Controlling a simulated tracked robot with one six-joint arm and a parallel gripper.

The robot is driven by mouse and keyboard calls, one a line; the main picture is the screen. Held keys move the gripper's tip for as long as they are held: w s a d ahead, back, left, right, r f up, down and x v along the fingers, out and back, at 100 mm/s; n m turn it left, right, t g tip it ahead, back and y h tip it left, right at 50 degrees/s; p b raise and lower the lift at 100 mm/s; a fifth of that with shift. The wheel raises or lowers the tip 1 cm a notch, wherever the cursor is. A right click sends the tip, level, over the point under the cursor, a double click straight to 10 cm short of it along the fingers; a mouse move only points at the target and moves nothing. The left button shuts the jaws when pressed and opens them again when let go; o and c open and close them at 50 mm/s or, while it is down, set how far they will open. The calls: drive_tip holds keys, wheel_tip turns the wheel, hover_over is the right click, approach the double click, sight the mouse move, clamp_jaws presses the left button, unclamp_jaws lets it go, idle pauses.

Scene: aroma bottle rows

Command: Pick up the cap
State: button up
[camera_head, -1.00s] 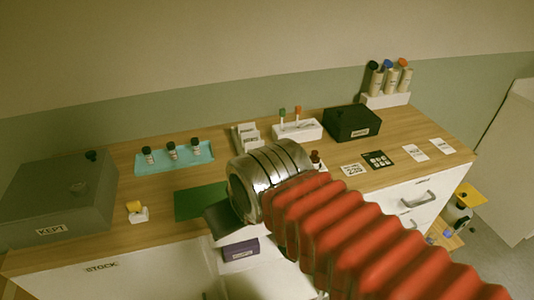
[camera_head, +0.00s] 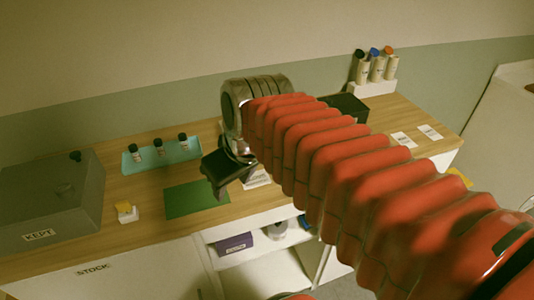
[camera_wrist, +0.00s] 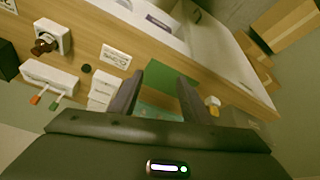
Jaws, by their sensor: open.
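A small dark round piece, seemingly the cap (camera_wrist: 86,68), lies on the wooden worktop in the wrist view, beside the white card holder (camera_wrist: 103,90). It is left of my gripper's fingers and apart from them. My arm hides that spot in the head view. My gripper (camera_wrist: 160,88) is open and empty, its two dark fingers above the worktop with the green mat (camera_wrist: 160,82) between them. In the head view my gripper (camera_head: 222,178) hangs near the right end of the green mat (camera_head: 196,199). A brown bottle (camera_wrist: 43,44) sits in a white stand in the wrist view.
A teal tray (camera_head: 178,158) holds 3 dark-capped bottles. A grey box marked KEPT (camera_head: 50,205) stands at the left, near a small white block with a yellow top (camera_head: 126,209). A black box (camera_head: 347,105) and a bottle rack (camera_head: 372,88) stand to the right.

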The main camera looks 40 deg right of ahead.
drive_tip(key=w+d+n+y, duration=0.1)
drive_tip(key=w+d, duration=0.3)
drive_tip(key=d, duration=0.4)
drive_tip(key=w+d+n+y, duration=0.1)
drive_tip(key=w+d+n, duration=0.2)
drive_tip(key=d, duration=0.5)
drive_tip(key=w+d+n+g, duration=0.1)
drive_tip(key=w+d, duration=0.3)
drive_tip(key=d, duration=0.4)
drive_tip(key=shift+w+d+r+n+y, duration=0.3)
drive_tip(key=shift+w+d+n+y, duration=0.1)
drive_tip(key=shift+n, duration=0.1)
drive_tip(key=shift+a, duration=0.1)
drive_tip(key=shift+x, duration=4.3)
drive_tip(key=shift+x, duration=2.65)
drive_tip(key=shift+s, duration=0.1)
clamp_jaws()
